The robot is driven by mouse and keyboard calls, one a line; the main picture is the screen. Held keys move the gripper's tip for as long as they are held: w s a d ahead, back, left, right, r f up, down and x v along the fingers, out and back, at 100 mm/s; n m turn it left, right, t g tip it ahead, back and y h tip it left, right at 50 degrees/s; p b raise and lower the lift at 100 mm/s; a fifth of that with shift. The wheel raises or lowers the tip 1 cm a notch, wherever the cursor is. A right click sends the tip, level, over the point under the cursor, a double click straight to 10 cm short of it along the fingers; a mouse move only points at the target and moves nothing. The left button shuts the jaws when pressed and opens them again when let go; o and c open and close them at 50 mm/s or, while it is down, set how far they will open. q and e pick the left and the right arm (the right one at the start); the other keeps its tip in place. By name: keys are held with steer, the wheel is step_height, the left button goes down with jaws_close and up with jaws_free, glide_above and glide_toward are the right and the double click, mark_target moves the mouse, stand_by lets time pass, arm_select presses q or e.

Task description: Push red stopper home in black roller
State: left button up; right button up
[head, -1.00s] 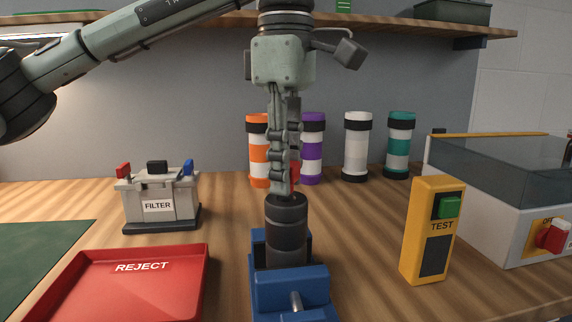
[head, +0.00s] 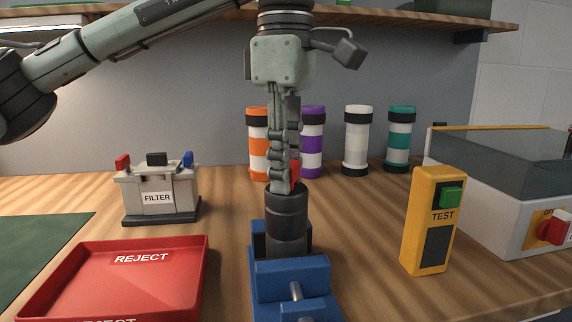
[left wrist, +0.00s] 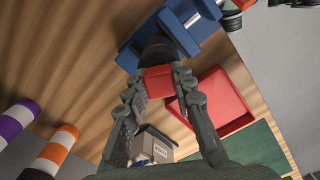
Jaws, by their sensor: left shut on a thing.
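The black roller (head: 287,225) stands upright in a blue vise (head: 291,277) on the wooden bench. My left gripper (head: 284,186) points straight down over the roller's top and is shut on the red stopper (head: 295,173). In the left wrist view the stopper (left wrist: 158,79) lies between the two fingers, in line with the roller (left wrist: 158,52). The fingertips are at the roller's upper rim. The fingers partly hide the stopper, so its depth in the roller cannot be told. My right gripper does not show in the head view; dark and grey parts at the wrist view's top right are unclear.
A red reject tray (head: 205,262) and a filter unit (head: 160,205) are left of the vise. A yellow test box (head: 433,222) and a clear-topped machine (head: 500,215) stand right. Several banded tubes (head: 357,140) stand behind. Bench right of the vise is clear up to the test box.

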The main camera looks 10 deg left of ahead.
arm_select(q)
steer(key=shift+f, duration=0.1)
steer(key=o, duration=1)
step_height(320, 180, up, 12)
